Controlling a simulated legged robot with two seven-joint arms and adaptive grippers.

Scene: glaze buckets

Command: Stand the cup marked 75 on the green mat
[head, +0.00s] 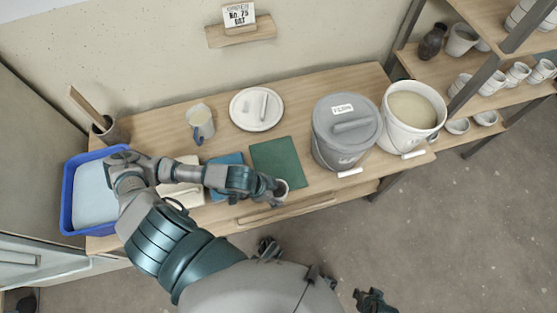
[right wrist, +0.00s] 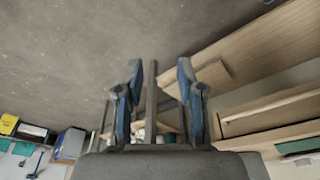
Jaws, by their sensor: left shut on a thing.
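My left gripper (head: 273,190) is shut on a small pale cup (head: 283,187). The gripper hides part of the cup, and no marking on it can be read. The green mat (head: 275,160) lies flat on the table, and the cup shows over its front part. I cannot tell whether the cup touches the mat. A small sign (head: 239,16) on a wall ledge reads No. 75. My right gripper (right wrist: 158,88) is open and empty in the right wrist view, away from the mat.
A lidded grey bucket (head: 345,130) and an open white bucket (head: 413,108) stand right of the mat. Shelves (head: 440,72) hold more cups.

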